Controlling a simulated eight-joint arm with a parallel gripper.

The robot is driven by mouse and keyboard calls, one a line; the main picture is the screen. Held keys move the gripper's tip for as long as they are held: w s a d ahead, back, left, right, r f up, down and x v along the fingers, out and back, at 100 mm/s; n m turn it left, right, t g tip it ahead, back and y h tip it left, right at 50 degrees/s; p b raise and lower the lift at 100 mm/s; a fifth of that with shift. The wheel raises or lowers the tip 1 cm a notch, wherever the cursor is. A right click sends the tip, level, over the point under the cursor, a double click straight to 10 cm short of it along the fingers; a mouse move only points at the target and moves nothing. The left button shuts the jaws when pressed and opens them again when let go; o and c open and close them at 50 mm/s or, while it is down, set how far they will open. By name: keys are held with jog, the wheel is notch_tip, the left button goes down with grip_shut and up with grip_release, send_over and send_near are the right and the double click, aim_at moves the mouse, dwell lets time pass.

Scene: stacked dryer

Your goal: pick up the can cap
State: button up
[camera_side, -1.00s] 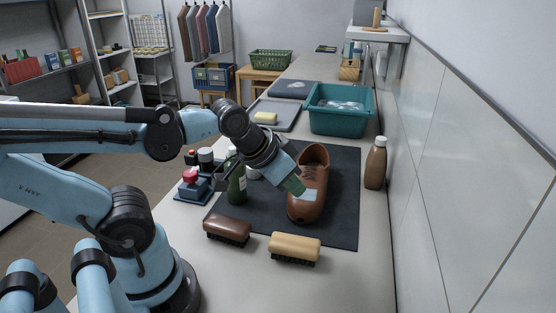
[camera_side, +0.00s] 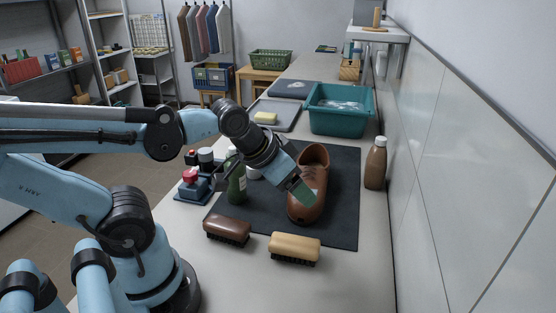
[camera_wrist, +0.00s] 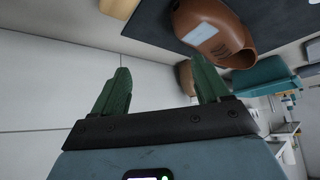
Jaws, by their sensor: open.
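I cannot pick out a separate can cap with certainty in either view. A green bottle (camera_side: 237,186) stands just left of my gripper (camera_side: 303,192). My gripper is over the dark mat, in front of part of the brown shoe (camera_side: 313,160). In the wrist view my gripper (camera_wrist: 162,76) has its two green fingers spread, with nothing held between them. The shoe (camera_wrist: 212,35) also shows there, at upper right.
Two brushes, one brown (camera_side: 227,230) and one tan (camera_side: 294,246), lie at the mat's front edge. A brown bottle (camera_side: 376,165) stands right of the dark mat (camera_side: 341,220), near the wall. A teal tub (camera_side: 340,119) is behind.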

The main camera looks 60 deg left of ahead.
jog(key=n+g, duration=0.7)
jog(key=n, duration=2.2)
send_over(251, 173)
jog(key=w+a, duration=0.1)
jog(key=w, duration=0.1)
jog(key=f, duration=1.3)
jog(key=shift+s+a+f, duration=0.15)
jog(key=shift+s+a, duration=0.1)
jog(key=shift+a, duration=0.05)
jog(key=c, duration=1.1)
jog(key=shift+r, duration=0.2)
jog(key=shift+c, duration=0.2)
